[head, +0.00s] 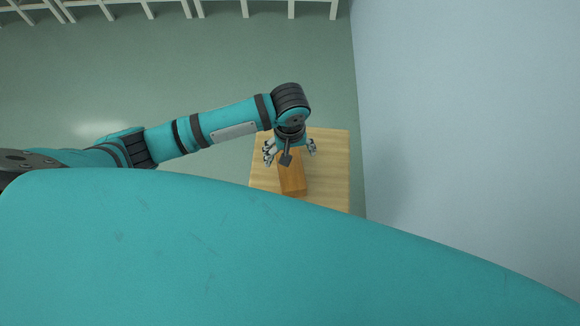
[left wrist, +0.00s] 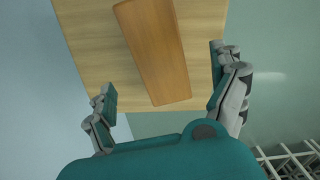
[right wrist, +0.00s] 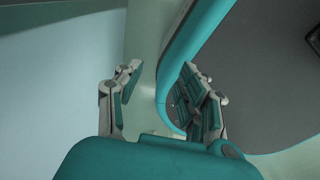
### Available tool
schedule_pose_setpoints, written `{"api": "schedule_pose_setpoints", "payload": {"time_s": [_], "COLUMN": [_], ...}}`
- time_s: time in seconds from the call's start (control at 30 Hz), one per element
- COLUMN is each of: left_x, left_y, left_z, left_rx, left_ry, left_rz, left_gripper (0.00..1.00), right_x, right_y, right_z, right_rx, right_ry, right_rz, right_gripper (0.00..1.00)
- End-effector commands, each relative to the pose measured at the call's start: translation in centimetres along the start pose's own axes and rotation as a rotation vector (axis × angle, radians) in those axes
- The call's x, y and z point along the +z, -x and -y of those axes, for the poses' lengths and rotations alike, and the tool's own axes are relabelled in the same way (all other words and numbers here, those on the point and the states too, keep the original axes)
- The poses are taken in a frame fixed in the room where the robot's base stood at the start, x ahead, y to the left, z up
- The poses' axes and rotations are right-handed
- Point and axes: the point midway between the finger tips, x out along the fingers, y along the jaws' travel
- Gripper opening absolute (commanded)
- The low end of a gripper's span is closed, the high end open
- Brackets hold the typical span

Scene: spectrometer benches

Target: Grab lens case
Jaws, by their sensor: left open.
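The lens case (head: 291,180) is an orange-brown wooden block lying on a small light wood table. It also shows in the left wrist view (left wrist: 157,52), running up out of the frame's top edge. My left gripper (head: 290,150) is above the table over the case's far end. In the left wrist view the left gripper (left wrist: 163,72) is open, with its fingers spread on either side of the case and apart from it. My right gripper (right wrist: 160,80) shows only in the right wrist view, its fingers apart with nothing visible between them but part of a teal body behind.
The small wood table (head: 333,170) stands close to a pale blue wall (head: 450,100) on the right. White bench legs (head: 245,8) line the far edge of the green floor (head: 190,60). The open floor between is clear.

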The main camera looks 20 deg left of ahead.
Motion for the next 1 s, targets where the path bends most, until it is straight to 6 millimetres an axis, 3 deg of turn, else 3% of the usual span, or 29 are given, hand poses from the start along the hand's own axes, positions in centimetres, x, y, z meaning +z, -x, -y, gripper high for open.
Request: {"api": "schedule_pose_setpoints", "payload": {"time_s": [0.2,0.5,0.8,1.0], "left_x": [0.0,0.1,0.1,0.1], "left_y": [-1.6,-5.7,-6.3,-6.3], "left_z": [0.0,0.0,0.0,0.0], "left_rx": [0.001,-0.001,0.002,0.002], "left_ry": [0.000,0.000,-0.001,-0.001], "left_rz": [0.000,-0.001,-0.002,-0.002], "left_gripper": [0.94,0.94,0.94,0.71], "right_x": [-1.8,-1.8,-1.2,-1.1], "right_y": [-0.2,-0.8,-0.8,-0.9], "right_z": [-0.2,0.0,0.1,0.1], "right_rx": [0.002,0.000,0.000,0.000], "right_ry": [-0.001,-0.003,-0.005,-0.005], "right_rz": [-0.029,-0.029,-0.019,-0.018], "right_gripper": [0.40,0.40,0.40,0.40]}}
